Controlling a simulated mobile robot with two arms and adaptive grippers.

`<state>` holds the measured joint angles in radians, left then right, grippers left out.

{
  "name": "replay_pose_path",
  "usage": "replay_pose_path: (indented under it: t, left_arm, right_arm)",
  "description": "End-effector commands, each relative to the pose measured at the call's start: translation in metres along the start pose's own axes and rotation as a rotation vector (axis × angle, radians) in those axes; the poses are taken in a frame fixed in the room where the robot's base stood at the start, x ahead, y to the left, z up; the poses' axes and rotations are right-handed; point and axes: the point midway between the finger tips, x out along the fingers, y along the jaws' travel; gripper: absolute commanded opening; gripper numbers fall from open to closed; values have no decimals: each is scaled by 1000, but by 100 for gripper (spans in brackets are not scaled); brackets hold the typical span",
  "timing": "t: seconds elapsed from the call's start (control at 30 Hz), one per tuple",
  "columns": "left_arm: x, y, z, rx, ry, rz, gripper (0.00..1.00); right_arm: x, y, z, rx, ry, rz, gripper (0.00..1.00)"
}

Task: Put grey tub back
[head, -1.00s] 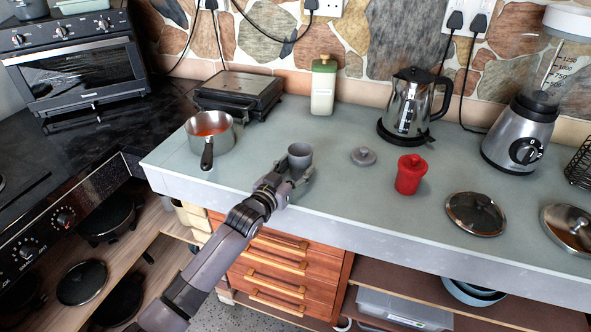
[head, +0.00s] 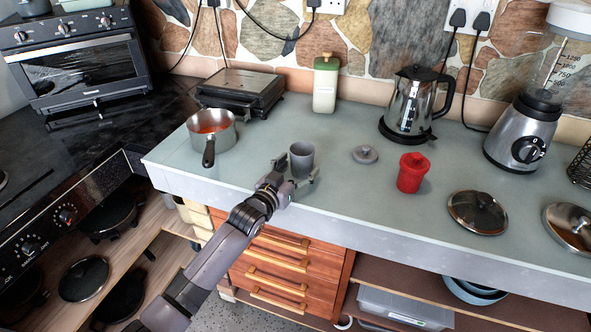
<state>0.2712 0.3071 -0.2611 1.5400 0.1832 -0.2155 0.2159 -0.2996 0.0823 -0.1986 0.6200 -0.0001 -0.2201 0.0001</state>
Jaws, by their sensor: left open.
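The grey tub (head: 301,158) stands upright and open-topped on the grey-green counter (head: 330,142), near its front edge. A small grey lid (head: 365,154) with a knob lies flat on the counter to the right of the tub, apart from it. My left gripper (head: 294,181) is open at the front of the tub, low by the counter edge. Its fingers are close to the tub's lower part; I cannot tell whether they touch it. My right gripper is not in view.
A saucepan (head: 211,138) with red contents stands left of the tub, its handle toward the front. A kettle (head: 408,105), a bottle (head: 326,84) and a grill (head: 240,92) stand behind.

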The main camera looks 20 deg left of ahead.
Motion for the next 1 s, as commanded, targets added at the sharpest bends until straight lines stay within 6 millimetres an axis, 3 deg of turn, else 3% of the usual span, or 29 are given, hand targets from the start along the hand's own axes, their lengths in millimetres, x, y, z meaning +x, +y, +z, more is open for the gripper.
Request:
replay_pose_path:
  t: [0.17,0.63,0.8,1.0]
  left_arm:
    - [-11,0,-1,0,-1,0,71]
    - [-103,0,0,0,-2,0,71]
    - [-118,0,-2,0,0,0,71]
    - [-121,0,-2,0,1,0,71]
  right_arm:
    - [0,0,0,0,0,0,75]
    - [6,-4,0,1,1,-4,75]
    - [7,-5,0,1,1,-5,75]
    - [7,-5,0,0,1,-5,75]
